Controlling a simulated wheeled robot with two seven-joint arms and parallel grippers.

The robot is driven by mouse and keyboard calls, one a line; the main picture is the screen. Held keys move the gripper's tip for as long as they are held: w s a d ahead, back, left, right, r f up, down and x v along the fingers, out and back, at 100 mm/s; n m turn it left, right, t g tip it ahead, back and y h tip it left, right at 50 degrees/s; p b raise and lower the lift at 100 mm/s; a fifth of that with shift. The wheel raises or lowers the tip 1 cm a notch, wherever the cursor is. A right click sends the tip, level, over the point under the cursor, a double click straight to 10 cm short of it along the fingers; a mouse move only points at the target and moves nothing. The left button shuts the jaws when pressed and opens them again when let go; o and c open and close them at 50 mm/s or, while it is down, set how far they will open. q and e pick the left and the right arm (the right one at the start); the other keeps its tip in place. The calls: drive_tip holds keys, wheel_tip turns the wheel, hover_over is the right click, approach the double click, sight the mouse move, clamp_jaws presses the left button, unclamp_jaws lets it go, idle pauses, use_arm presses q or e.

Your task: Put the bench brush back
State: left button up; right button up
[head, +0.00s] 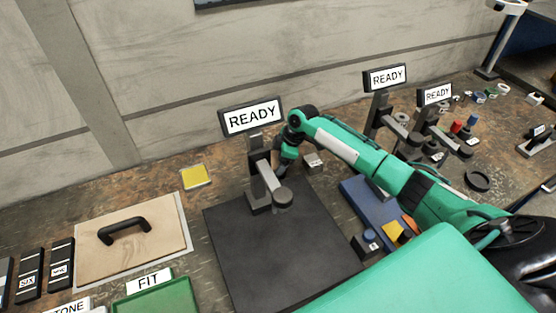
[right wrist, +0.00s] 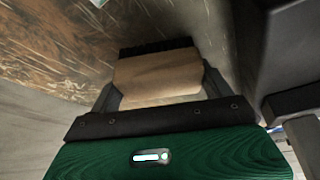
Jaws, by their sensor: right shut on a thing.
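The bench brush (right wrist: 156,76) shows in the right wrist view as a tan block with dark bristles (right wrist: 156,48) at its far end. My right gripper (right wrist: 160,92) is shut on it, with a dark finger at each side. In the head view my right gripper (head: 286,160) is reached behind the nearest READY stand (head: 257,168), close to the wall. The stand's post partly hides it there, and I cannot make out the brush in that view. My left gripper is not in view.
A black mat (head: 270,250) lies under the nearest stand. Two more READY stands (head: 388,80) stand to the right. A small grey block (head: 313,162) is beside my right gripper. A yellow pad (head: 195,177) and a wooden board with a black handle (head: 125,229) lie left.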

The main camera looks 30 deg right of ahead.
drive_tip(key=o, duration=0.9)
drive_tip(key=shift+f, duration=0.1)
drive_tip(key=shift+s+d+r+p, duration=0.1)
drive_tip(key=shift+d+r+p, duration=0.05)
drive_tip(key=shift+r+p, duration=0.5)
drive_tip(key=p+v, duration=0.8)
drive_tip(key=v, duration=0.3)
